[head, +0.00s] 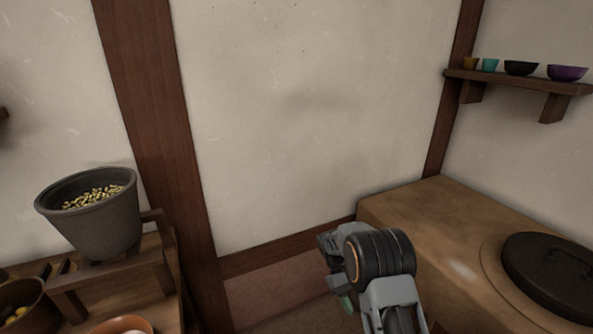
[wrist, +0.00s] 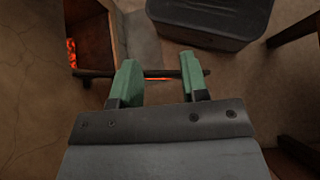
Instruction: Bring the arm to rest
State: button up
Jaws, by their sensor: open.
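My gripper (head: 347,303) is in the lower middle of the head view, in front of the pale wall and left of the clay stove (head: 420,215). Only a bit of a green finger shows there; my wrist hides the rest. In the wrist view my gripper (wrist: 158,70) shows two green fingers spread apart, pointing down toward the floor. Nothing is held between them. A dark rod (wrist: 95,73) runs crosswise beyond the fingertips, with an orange glow beside it; I cannot tell how far below it is.
A dark lidded pot (head: 555,270) sits on the stove. Small bowls (head: 521,68) stand on a wall shelf (head: 515,80). A grey bucket of yellow pieces (head: 100,225) stands on a wooden stand at left. A dark box (wrist: 210,22) is on the floor in the wrist view.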

jog(key=s+r+m+t+y+p, duration=0.1)
jog(key=s+r+t+p, duration=0.3)
jog(key=r, duration=0.9)
jog(key=s+r+m+t+y+p, duration=0.1)
jog(key=s+r+t+p, duration=0.3)
jog(key=r+p, duration=0.6)
jog(key=s+r+m+t+y+p, duration=0.2)
jog(key=s+r+t+p, duration=0.2)
jog(key=r, duration=1.3)
jog(key=s+p, duration=0.3)
jog(key=shift+t+y, duration=0.4)
jog(key=shift+f, duration=0.1)
